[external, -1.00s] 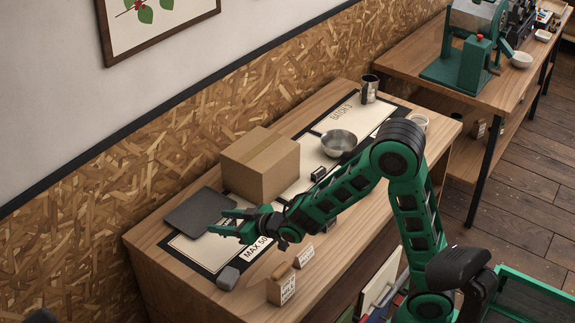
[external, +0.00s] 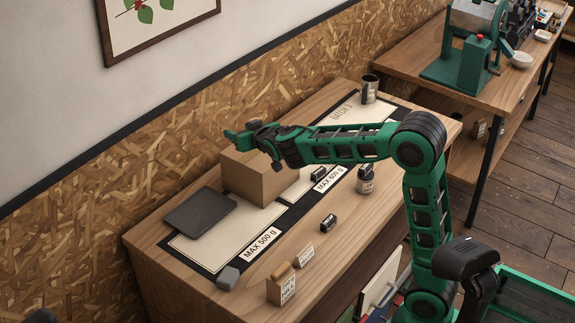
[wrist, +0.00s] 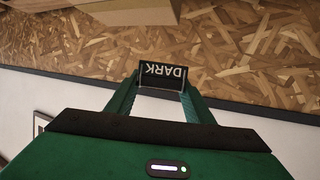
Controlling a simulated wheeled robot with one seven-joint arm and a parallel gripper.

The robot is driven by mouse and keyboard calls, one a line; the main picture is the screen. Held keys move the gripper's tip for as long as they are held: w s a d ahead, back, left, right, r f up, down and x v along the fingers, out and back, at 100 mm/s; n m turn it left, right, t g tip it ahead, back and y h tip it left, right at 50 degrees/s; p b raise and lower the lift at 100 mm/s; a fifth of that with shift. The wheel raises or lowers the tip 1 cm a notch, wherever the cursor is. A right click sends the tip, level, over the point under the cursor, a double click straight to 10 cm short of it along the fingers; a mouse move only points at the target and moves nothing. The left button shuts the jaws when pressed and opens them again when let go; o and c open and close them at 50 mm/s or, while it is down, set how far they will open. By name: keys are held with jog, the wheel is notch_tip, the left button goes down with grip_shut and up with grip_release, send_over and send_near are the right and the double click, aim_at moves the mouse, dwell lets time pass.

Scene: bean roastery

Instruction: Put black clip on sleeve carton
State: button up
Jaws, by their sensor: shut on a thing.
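In the external view the clip is too small to make out. The brown sleeve carton (external: 265,184) stands on the table, and my gripper appears over its back left part. The carton also shows at the top of the wrist view (wrist: 130,13), apart from the clip in the picture. My arm hides part of the carton's top.
A dark flat pad (external: 200,213) lies left of the carton. A jar (external: 365,182) and metal cup (external: 369,90) stand right. The wall (external: 150,150) is close behind.

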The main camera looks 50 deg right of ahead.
jog(key=w+d+f, duration=0.1)
jog(key=d+f, duration=0.1)
jog(key=d, duration=0.2)
jog(key=w+d+f, duration=0.1)
jog(key=d+f, duration=0.1)
jog(key=d, duration=0.1)
jog(key=w+d+f, duration=0.1)
jog(key=d+f, duration=0.1)
jog(key=d, duration=0.2)
jog(key=shift+w+d+f, duration=0.2)
jog(key=shift+d+f, duration=0.1)
jog(key=shift+f, duration=2)
jog(key=o, duration=1)
jog(key=shift+f, duration=0.1)
